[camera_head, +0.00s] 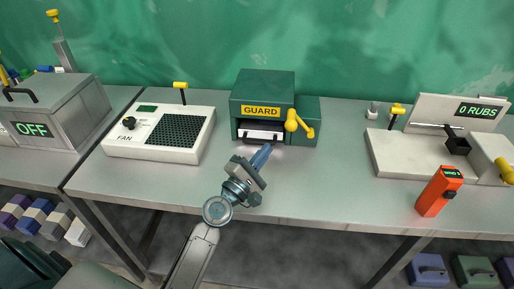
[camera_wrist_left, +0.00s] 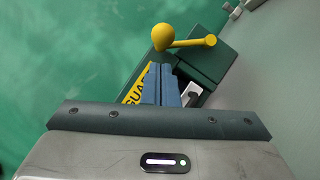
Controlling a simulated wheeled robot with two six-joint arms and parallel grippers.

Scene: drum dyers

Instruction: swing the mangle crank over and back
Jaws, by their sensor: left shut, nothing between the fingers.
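The mangle (camera_head: 264,84) is a dark green box with a yellow GUARD label, standing at the middle back of the table. Its yellow crank (camera_head: 299,124) is on the right part of its front; in the left wrist view the crank (camera_wrist_left: 184,42) shows a round knob and a bar to its right. My left gripper (camera_head: 262,153) is shut and empty, just in front of the mangle and lower left of the crank, apart from it in the head view. In the left wrist view its blue fingers (camera_wrist_left: 161,80) lie together below the crank and cover part of the mangle front. My right gripper is not seen.
A white fan unit (camera_head: 163,134) stands left of the mangle, and a grey box reading OFF (camera_head: 62,110) farther left. A white rub tester (camera_head: 420,154) and an orange handheld device (camera_head: 438,191) are at the right. The table (camera_head: 340,180) is clear between mangle and tester.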

